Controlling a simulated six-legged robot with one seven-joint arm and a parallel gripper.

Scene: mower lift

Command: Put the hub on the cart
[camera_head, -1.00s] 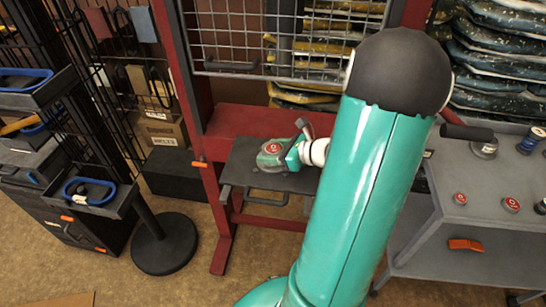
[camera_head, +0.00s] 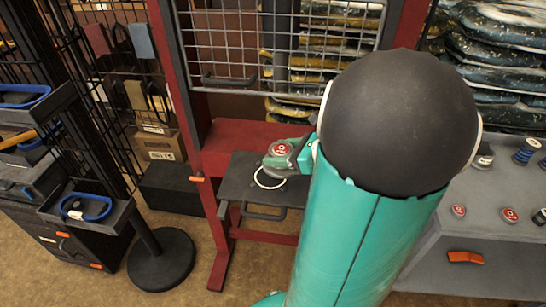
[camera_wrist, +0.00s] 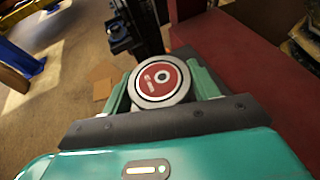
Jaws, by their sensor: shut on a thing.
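The hub (camera_head: 280,149) is a round piece with a red, white-marked face and a pale rim. My gripper (camera_wrist: 160,88) is shut on it, with one green finger on each side, and the red face (camera_wrist: 158,78) points toward the wrist camera. In the head view the hub is held over the dark platform (camera_head: 238,178) of the red frame, above a white ring (camera_head: 268,178). The grey cart (camera_head: 510,184) stands at the right, well apart from the hub. My arm hides part of the cart and platform.
Small red-faced parts (camera_head: 509,215) and a blue spring (camera_head: 526,150) are on the cart; an orange piece (camera_head: 466,257) is on its side. A wire-mesh panel (camera_head: 235,50) rises behind the platform. A black post base (camera_head: 161,259) stands at left. Open floor lies in front.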

